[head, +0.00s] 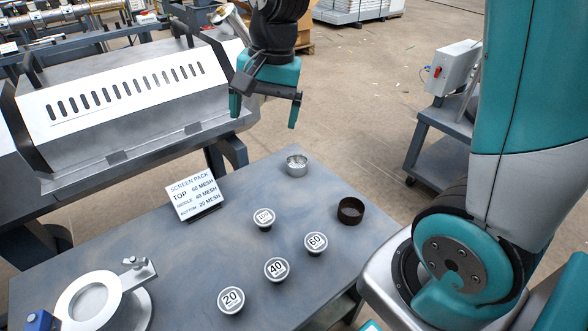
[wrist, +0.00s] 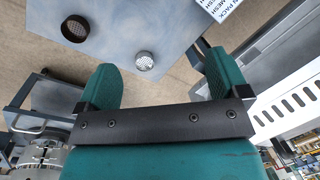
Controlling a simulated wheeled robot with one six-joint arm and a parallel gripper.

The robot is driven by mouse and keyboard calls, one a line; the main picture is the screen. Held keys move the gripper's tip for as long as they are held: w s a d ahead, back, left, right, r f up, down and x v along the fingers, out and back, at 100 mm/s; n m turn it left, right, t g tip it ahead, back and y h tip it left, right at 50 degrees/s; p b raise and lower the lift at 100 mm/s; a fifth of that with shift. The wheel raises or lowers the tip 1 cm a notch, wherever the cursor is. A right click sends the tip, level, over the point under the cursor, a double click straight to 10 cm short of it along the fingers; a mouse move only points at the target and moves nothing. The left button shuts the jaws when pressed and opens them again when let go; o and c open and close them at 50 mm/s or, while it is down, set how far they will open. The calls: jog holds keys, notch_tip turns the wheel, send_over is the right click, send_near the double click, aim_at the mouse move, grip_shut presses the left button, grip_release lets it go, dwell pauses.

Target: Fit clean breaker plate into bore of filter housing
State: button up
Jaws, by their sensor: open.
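The clean breaker plate (head: 297,165) is a bright silver round piece with holes, standing near the far edge of the grey table. It also shows in the wrist view (wrist: 145,61), between the directions of my two fingers and beyond them. The filter housing (head: 117,282) is at the table's lower left, with a pale round bore (head: 88,301) facing up and a clamp on its far side. My gripper (head: 264,110) is open and empty, in the air above and left of the clean plate, apart from it.
A dark breaker plate (head: 351,211) stands right of the silver one. Several round screens marked with numbers, such as 20 (head: 231,300) and 60 (head: 316,243), stand on the table (head: 185,245). A screen pack sign (head: 195,196) stands at the back, near the slotted machine cover (head: 125,95).

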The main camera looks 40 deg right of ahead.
jog(key=w+d+f+m+h, duration=0.1)
jog(key=w+d+f+m, duration=0.4)
jog(key=w+d+m, duration=0.3)
jog(key=m+b, duration=0.3)
jog(key=m, duration=0.3)
send_over(299, 166)
jog(key=shift+g+h, duration=0.4)
notch_tip(299, 166, down, 15)
jog(key=shift+w+f+b, duration=0.1)
jog(key=shift+f+b, duration=0.4)
jog(key=shift+f, duration=2.4)
jog(key=c, duration=1.2)
